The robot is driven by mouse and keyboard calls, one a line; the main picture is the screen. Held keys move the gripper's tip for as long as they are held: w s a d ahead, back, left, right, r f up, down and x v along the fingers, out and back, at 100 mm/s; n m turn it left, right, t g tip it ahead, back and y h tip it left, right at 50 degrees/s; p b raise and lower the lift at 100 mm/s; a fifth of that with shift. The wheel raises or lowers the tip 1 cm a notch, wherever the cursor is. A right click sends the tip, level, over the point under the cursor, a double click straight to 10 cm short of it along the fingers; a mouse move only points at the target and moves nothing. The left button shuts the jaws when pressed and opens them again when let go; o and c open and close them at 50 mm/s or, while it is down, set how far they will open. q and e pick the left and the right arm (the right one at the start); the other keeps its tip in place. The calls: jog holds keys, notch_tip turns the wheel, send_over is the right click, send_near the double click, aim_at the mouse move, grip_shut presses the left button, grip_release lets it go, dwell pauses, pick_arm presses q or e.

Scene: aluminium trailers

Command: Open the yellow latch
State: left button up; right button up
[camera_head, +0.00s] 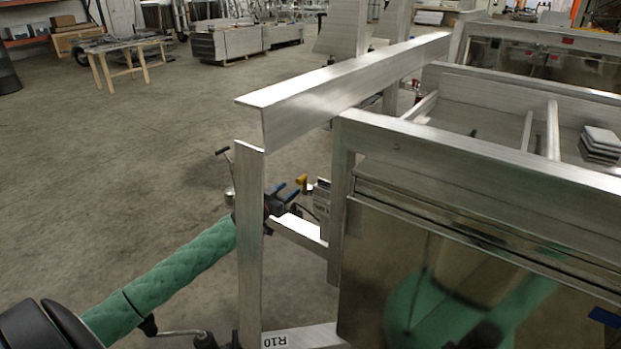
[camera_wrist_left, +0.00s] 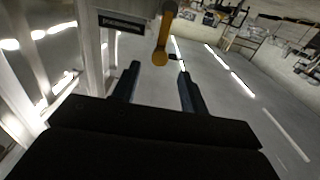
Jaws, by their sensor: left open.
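The yellow latch (camera_head: 301,181) is a small yellow handle low on the trailer's frame in the head view, just past my left gripper's fingertips. In the left wrist view the yellow latch (camera_wrist_left: 164,40) hangs with its rounded end ahead of and between the two fingers. My left gripper (camera_head: 291,190) is open and empty, with its dark blue fingers apart; it also shows in the left wrist view (camera_wrist_left: 160,88). I see no contact between the fingers and the latch. My right gripper is not in view.
An aluminium upright (camera_head: 250,240) stands in front of my left forearm, with a long beam (camera_head: 345,85) above. The trailer's shiny side panel (camera_head: 440,280) fills the right. A dark label plate (camera_wrist_left: 121,23) sits left of the latch. Open concrete floor (camera_head: 130,160) lies to the left.

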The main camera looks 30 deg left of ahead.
aim_at(298, 182)
pick_arm(q)
jog(key=shift+w+r, duration=0.15)
jog(key=shift+w, duration=0.45)
jog(key=w, duration=0.4)
jog(key=shift+d, duration=0.25)
jog(key=shift+w+d, duration=0.1)
jog(key=shift+w, duration=1)
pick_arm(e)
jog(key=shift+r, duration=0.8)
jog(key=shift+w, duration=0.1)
pick_arm(q)
grip_shut()
